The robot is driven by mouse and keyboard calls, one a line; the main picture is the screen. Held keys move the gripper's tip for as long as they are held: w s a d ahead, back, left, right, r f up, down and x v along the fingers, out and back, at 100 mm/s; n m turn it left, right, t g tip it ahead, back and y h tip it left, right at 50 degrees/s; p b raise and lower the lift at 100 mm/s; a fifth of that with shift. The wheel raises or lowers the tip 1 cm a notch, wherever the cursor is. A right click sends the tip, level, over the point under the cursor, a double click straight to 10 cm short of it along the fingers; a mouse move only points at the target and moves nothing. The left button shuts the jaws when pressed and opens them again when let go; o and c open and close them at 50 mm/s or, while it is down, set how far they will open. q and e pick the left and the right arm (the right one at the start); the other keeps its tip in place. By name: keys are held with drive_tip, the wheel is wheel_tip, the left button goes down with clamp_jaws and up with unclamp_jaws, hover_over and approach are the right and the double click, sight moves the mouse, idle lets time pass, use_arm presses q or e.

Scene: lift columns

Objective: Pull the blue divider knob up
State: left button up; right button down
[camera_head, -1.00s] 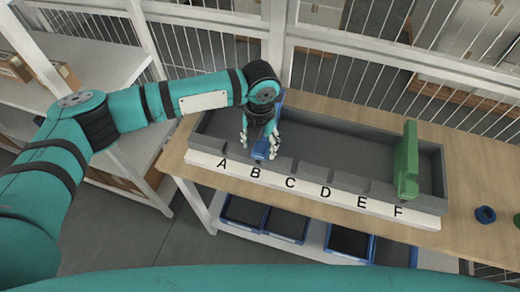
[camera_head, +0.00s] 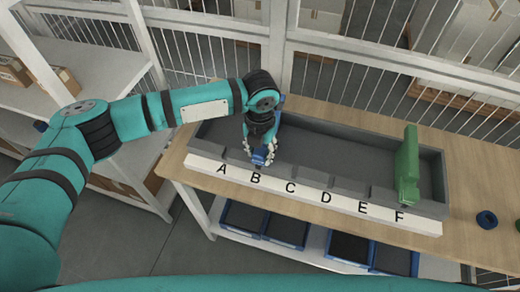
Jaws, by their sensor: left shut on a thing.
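The blue divider knob (camera_head: 259,157) shows at the front edge of the long grey tray (camera_head: 440,178), just above the letter B. My left gripper (camera_head: 261,158) is shut on the blue knob from above, with a finger on each side of it. A bit of the blue divider (camera_head: 280,103) also shows behind my wrist; the rest of it is hidden by my arm. A green divider (camera_head: 407,165) stands upright in the tray near the letter F. My right gripper is not in view.
The tray's white front strip carries the letters A to F (camera_head: 310,195). Blue bins (camera_head: 285,230) stand on a shelf below. A wire fence runs behind the table.

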sight(260, 152)
use_arm(q)
drive_tip(key=shift+r, duration=0.2)
drive_tip(key=shift+r+p, duration=0.7)
drive_tip(key=shift+p, duration=0.1)
drive_tip(key=o, duration=0.9)
drive_tip(key=shift+f, duration=0.1)
wheel_tip(260, 152, up, 9)
drive_tip(key=p, duration=0.8)
